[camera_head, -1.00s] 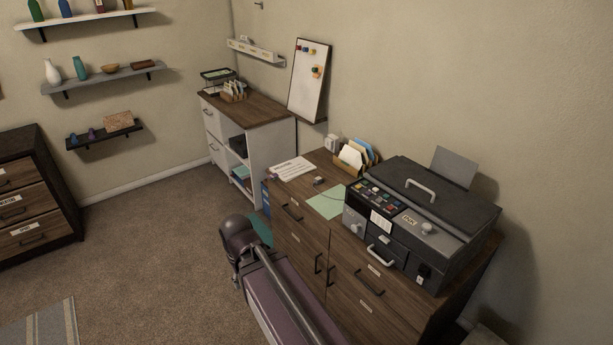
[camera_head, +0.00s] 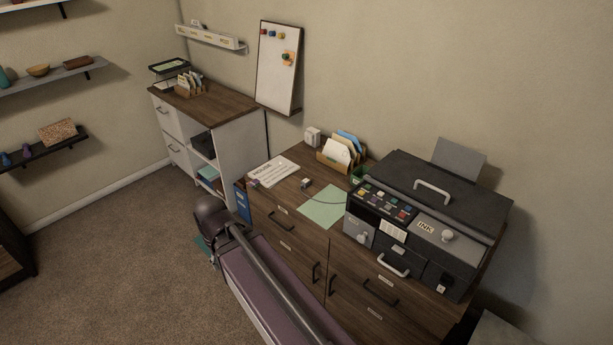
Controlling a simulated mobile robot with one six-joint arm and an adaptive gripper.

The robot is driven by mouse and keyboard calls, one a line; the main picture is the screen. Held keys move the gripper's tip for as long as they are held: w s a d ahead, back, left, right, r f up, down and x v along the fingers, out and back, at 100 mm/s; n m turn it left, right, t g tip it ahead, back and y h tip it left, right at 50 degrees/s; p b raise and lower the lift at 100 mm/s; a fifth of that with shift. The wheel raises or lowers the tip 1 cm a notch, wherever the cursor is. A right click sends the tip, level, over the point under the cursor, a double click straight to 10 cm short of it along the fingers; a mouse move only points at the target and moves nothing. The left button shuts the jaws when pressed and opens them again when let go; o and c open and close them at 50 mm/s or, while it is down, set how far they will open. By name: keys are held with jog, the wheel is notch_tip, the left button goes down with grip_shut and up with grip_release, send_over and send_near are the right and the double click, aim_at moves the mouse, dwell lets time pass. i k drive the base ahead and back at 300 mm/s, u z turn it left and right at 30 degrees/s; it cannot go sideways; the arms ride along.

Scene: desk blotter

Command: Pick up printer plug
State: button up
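The printer plug appears to be the small light-and-dark piece (camera_head: 306,184) on the wooden cabinet top, at the left edge of the green sheet (camera_head: 322,207). A thin dark cord runs from it across the sheet towards the printer (camera_head: 430,207). The printer is large and dark grey, with coloured buttons and a paper sheet standing at its back. A white box (camera_head: 312,136), which may be a socket, stands at the back of the cabinet near the wall. My arm's purple link crosses the lower middle, in front of the cabinet. My gripper is not visible.
A file holder (camera_head: 341,152) with papers stands behind the green sheet. A white labelled pad (camera_head: 273,171) lies left of the plug. A white shelf unit (camera_head: 232,144) stands further left, below a whiteboard (camera_head: 278,66). Carpet at the left is clear.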

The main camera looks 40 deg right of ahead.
aim_at(305, 182)
jog(key=z, duration=0.6)
jog(key=i, duration=0.8)
jog(key=z, duration=0.55)
